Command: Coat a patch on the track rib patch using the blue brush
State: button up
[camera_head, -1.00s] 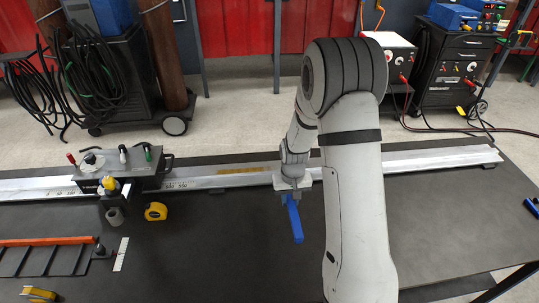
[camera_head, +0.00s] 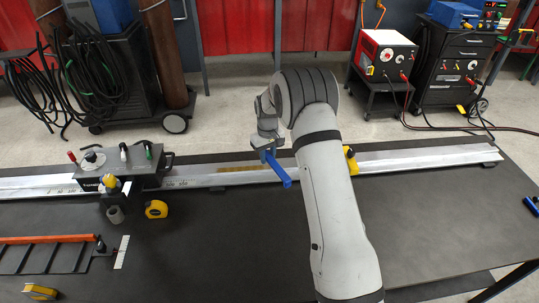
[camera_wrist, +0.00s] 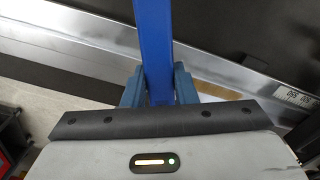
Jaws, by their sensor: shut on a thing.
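My gripper (camera_head: 265,146) is shut on the blue brush (camera_head: 281,173), above the track at the table's back. The brush sticks out down and to the right in the head view. In the wrist view my gripper (camera_wrist: 158,90) holds the brush (camera_wrist: 153,40) between its two fingers. The brush's bristles cannot be made out. The long silver track (camera_head: 420,158) crosses the table and also shows in the wrist view (camera_wrist: 225,75). A tan-yellow patch (camera_head: 232,168) lies along the track, left of my gripper. I cannot tell whether the brush touches the track.
A black track carriage (camera_head: 120,172) with knobs sits on the track at left. A yellow tape measure (camera_head: 156,209) lies before it. A yellow-and-black thing (camera_head: 351,159) is at the track, partly behind my arm. An orange-edged rack (camera_head: 45,256) lies front left.

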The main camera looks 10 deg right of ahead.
notch_tip(320, 180, down, 7)
jog(key=b, duration=0.2)
jog(key=shift+f+b, duration=0.2)
jog(key=shift+b, duration=0.15)
jog(key=shift+d+f+p, duration=0.2)
jog(key=shift+d+p, duration=0.1)
jog(key=shift+d, duration=0.3)
jog(key=shift+c, duration=0.4)
jog(key=shift+s+d+p, duration=0.1)
jog(key=shift+d+p, duration=0.5)
jog(key=shift+d, duration=2.2)
jog(key=shift+d+r+p, duration=0.2)
jog(key=shift+r+p, duration=0.05)
jog(key=shift+p, duration=0.1)
jog(key=shift+a+f+b, duration=0.3)
jog(key=shift+a+b, duration=0.05)
jog(key=shift+a, duration=0.25)
jog(key=shift+a+b, duration=0.6)
jog(key=shift+a, duration=2.15)
jog(key=shift+a+r, duration=0.25)
jog(key=shift+a, duration=0.05)
jog(key=shift+d+r+p, duration=0.1)
jog(key=shift+r+p, duration=1.35)
jog(key=shift+r, duration=2.55)
